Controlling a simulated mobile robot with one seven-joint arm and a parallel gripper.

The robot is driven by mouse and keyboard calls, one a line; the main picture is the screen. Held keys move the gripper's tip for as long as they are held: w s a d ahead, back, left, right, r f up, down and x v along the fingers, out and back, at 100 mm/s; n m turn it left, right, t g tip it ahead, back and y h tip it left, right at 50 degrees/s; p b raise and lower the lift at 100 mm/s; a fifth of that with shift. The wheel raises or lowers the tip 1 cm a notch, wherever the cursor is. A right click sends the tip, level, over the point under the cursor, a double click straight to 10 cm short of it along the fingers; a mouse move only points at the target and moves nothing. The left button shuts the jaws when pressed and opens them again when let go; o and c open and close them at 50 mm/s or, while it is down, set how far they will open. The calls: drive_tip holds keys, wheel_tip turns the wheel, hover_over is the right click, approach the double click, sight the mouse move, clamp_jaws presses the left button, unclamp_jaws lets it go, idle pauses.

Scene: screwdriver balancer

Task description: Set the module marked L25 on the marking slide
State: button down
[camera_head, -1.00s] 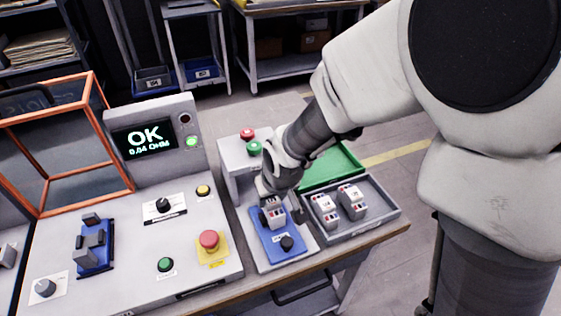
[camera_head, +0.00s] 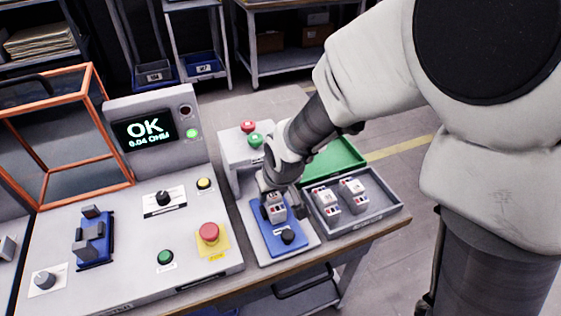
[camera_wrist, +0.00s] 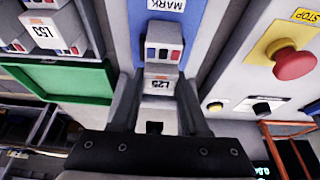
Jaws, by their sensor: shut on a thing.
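The L25 module (camera_wrist: 160,82) is a light grey block with an orange-edged label and red and blue ports. It is between the two fingers of my gripper (camera_wrist: 158,105), which is shut on it. In the head view the module (camera_head: 275,209) is upright at the back part of the blue marking slide (camera_head: 266,237), under my gripper (camera_head: 274,198). I cannot tell whether it rests fully on the slide. The slide's MARK label (camera_wrist: 166,5) shows at the top of the wrist view.
A grey tray (camera_head: 373,221) right of the slide holds two similar modules; one (camera_wrist: 52,33) is marked L55. A green bin (camera_head: 335,157) lies behind the tray. A grey stand with red and green buttons (camera_head: 248,127) is behind the slide. A console with a red stop button (camera_head: 208,233) is left.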

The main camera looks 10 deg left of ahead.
drive_tip(key=shift+w+f+b, duration=0.1)
drive_tip(key=shift+f+b, duration=0.25)
drive_tip(key=shift+b, duration=0.05)
idle(1.2)
drive_tip(key=shift+c, duration=1.6)
unclamp_jaws()
drive_tip(key=p+v, duration=0.3)
drive_tip(key=v, duration=1.4)
drive_tip(key=shift+r+p, duration=0.2)
drive_tip(key=shift+p, duration=0.1)
drive_tip(key=s+d+r+m+t+h+p, duration=0.1)
drive_tip(key=s+d+r+m+p, duration=0.1)
drive_tip(key=d, duration=0.8)
drive_tip(key=s+d+r+m+h+p, duration=0.1)
drive_tip(key=s+d+r+m+p, duration=0.2)
drive_tip(key=s+d+r, duration=0.3)
drive_tip(key=d+r+m, duration=0.1)
drive_tip(key=d+r, duration=0.2)
drive_tip(key=d, duration=0.1)
drive_tip(key=shift+s+r+t, duration=0.2)
drive_tip(key=shift+s+t, duration=0.05)
drive_tip(key=shift+t, duration=0.15)
